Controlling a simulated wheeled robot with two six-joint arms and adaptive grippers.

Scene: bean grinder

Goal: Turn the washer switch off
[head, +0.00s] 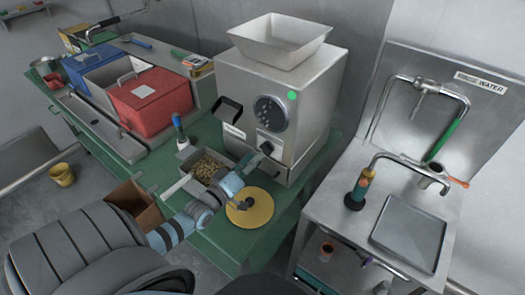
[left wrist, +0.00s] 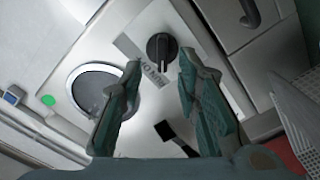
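A black rotary knob (left wrist: 160,47) shows at the top middle of the left wrist view, on the pale front panel of the machine. A small printed label (left wrist: 148,68) sits beside it; I cannot read it clearly. My left gripper (left wrist: 159,66) is open, its fingertips apart on either side of the knob's near edge; I cannot tell whether they touch it. In the head view, my left gripper (head: 257,159) reaches the lower front of the steel grinder (head: 320,85) and partly hides that area. My right gripper is not in view.
A round dark disc (head: 270,113) and a green light (head: 292,95) are on the grinder front. A tray of beans (head: 206,168), a bottle (head: 181,133) and a yellow disc (head: 262,212) are close to my left arm. A steel sink (head: 410,240) stands right.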

